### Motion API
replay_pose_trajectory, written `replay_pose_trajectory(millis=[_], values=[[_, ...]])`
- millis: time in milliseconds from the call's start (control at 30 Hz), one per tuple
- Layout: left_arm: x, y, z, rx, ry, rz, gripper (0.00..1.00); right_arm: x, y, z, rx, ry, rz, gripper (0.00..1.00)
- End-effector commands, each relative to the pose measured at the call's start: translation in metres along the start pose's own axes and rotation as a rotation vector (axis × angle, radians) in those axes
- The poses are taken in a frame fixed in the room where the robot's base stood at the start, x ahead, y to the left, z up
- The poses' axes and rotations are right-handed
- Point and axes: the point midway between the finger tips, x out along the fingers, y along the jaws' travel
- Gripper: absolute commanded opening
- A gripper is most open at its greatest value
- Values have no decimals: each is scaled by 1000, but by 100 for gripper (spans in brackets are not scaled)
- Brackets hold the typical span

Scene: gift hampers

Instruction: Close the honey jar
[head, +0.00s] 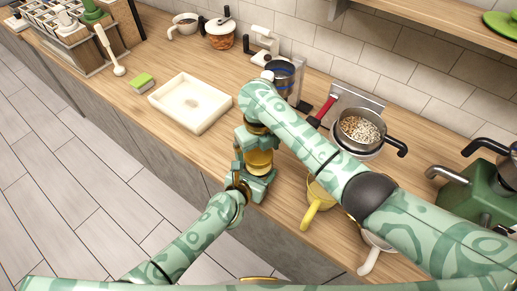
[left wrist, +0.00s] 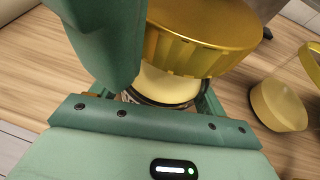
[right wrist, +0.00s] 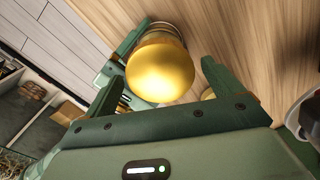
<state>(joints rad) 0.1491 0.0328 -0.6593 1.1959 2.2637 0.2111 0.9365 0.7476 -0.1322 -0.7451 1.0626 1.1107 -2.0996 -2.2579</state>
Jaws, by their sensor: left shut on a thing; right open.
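The honey jar (head: 258,161) is upright near the counter's front edge. In the left wrist view its pale body (left wrist: 165,86) shows beneath a wide, ridged gold lid (left wrist: 200,38). The lid also shows from above in the right wrist view (right wrist: 160,72); whether it is fully seated I cannot tell. My left gripper (head: 254,184) is shut on the jar from the front, low on its body. My right gripper (head: 256,142) is open above the jar, its fingers on either side of the lid (right wrist: 163,75). My right arm partly covers the jar's far side.
A yellow cup (head: 315,195) stands right of the jar, near my right forearm. A pan of grains (head: 360,131) is behind it. A gold round piece (left wrist: 279,105) lies beside the jar.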

Motion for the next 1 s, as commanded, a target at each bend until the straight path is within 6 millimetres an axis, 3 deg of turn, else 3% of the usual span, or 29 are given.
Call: replay_pose_trajectory(millis=[267,433,667,767,1000], values=[[0,0,0,0,-1,0,11,1,0,0,0,0,0,92],[0,0,0,0,-1,0,11,1,0,0,0,0,0,44],[0,0,1,0,-1,0,11,1,0,0,42,-1,0,44],[0,0,0,0,-1,0,11,1,1,0,218,0,2,44],[0,0,0,0,-1,0,11,1,2,0,1016,1,5,44]])
